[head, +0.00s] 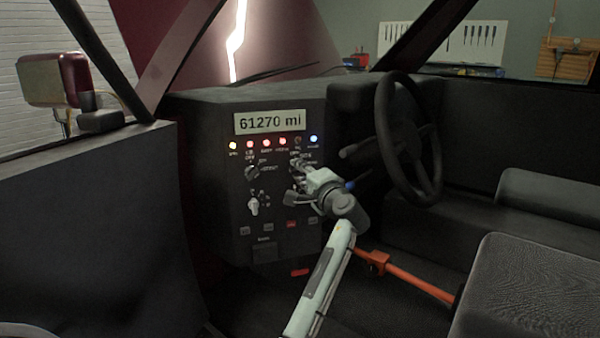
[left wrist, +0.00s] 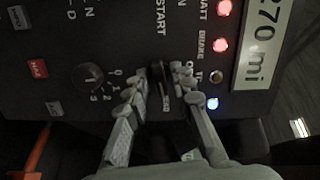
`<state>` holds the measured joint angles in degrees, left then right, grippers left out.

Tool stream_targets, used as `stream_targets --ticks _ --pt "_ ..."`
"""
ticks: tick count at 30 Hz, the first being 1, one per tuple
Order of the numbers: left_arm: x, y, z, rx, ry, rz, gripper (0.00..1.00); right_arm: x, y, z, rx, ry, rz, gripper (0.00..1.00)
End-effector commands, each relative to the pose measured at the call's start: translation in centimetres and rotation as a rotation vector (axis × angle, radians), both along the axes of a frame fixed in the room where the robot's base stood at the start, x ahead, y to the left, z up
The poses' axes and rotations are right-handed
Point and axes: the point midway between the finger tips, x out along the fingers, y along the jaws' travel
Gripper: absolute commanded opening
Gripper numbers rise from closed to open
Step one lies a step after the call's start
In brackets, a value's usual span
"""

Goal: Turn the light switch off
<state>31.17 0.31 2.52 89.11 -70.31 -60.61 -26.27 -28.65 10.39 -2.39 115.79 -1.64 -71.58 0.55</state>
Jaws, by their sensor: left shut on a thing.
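A black control panel (head: 280,215) on the dashboard carries several knobs, buttons and a row of lamps. My left gripper (head: 302,170) reaches its upper right part. In the left wrist view my left gripper (left wrist: 160,84) has one finger on each side of a dark upright knob (left wrist: 158,80) and is shut on it. This knob appears to be the light switch, but its small label is partly hidden and I cannot read it or its setting for sure. In the head view the gripper mostly hides the knob. My right gripper is not in view.
A numbered knob (left wrist: 88,76) sits close beside the gripped one. An ignition-type knob (head: 252,172) is to the left. A mileage display (head: 269,121) is above. The steering wheel (head: 408,135) and a seat (head: 525,285) stand to the right. An orange bar (head: 410,280) crosses below.

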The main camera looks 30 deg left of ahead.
Motion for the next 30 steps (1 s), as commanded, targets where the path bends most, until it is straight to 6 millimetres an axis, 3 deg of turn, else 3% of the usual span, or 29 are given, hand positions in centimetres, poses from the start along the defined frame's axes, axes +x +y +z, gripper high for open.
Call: stream_targets --ticks 10,19,30 --pt "0.0 0.0 -0.2 -0.037 -0.043 0.001 0.00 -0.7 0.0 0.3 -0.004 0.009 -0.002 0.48" --pt "0.0 0.0 -0.3 -0.170 -0.204 0.001 0.00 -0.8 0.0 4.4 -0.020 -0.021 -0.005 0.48" --pt "-0.1 0.0 -0.2 -0.395 -0.475 0.001 0.00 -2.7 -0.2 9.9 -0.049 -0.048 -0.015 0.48"
